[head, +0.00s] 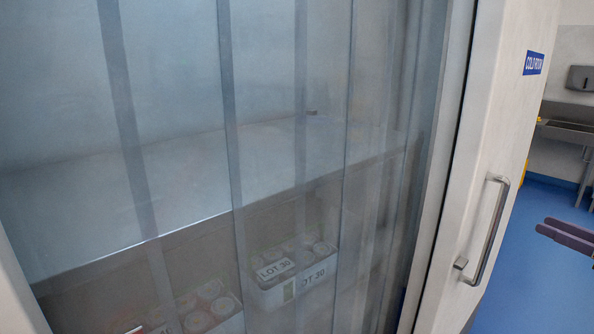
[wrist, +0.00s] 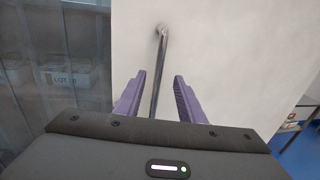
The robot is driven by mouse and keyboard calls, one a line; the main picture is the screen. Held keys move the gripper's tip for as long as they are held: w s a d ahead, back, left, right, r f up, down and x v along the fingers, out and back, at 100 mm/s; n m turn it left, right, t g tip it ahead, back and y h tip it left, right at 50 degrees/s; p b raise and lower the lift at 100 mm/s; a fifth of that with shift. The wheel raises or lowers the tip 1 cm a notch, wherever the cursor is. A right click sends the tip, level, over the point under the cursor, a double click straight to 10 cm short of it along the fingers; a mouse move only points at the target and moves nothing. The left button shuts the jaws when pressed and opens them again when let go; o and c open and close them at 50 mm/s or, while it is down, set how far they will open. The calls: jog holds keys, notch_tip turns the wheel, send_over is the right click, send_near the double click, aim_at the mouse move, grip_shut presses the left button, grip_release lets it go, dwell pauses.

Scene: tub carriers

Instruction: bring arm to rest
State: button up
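My gripper (head: 541,227) is at the right edge of the head view, to the right of the door handle (head: 487,230) and apart from it in that view. In the wrist view my gripper (wrist: 159,76) shows two purple fingers spread apart, so it is open. The handle (wrist: 158,58), a shiny metal bar, appears between the fingers there, and neither finger visibly closes on it. The white door (head: 455,215) with the handle stands beside an opening hung with a clear strip curtain (head: 270,120). Most of my arm is out of view.
Behind the curtain are a metal shelf (head: 180,195) and, below it, a box of tubs marked LOT 30 (head: 310,277). A blue COLD ROOM sign (head: 533,63) is on the door. Blue floor (head: 540,280) and a sink (head: 570,130) lie to the right.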

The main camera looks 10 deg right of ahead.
notch_tip(320, 180, down, 12)
jog(key=s+a+n+g+h, duration=0.1)
jog(key=a+n+g, duration=0.2)
jog(key=n+g, duration=0.1)
jog(key=a+f+n+g, duration=0.4)
jog(key=a+n+g, duration=0.2)
jog(key=a, duration=0.8)
jog(key=s+a+r+n+h, duration=0.1)
jog(key=s+a+n, duration=0.1)
jog(key=a+n, duration=0.5)
jog(key=s+a+r+n+g+h, duration=0.1)
jog(key=a+n, duration=0.7)
jog(key=a, duration=1.2)
jog(key=s+a+r+n+h, duration=0.2)
jog(key=s+a+n, duration=0.3)
jog(key=a, duration=0.9)
jog(key=r+n, duration=0.1)
jog(key=n, duration=0.1)
jog(key=shift+a+r+n+g, duration=0.25)
jog(key=shift+n+g, duration=0.05)
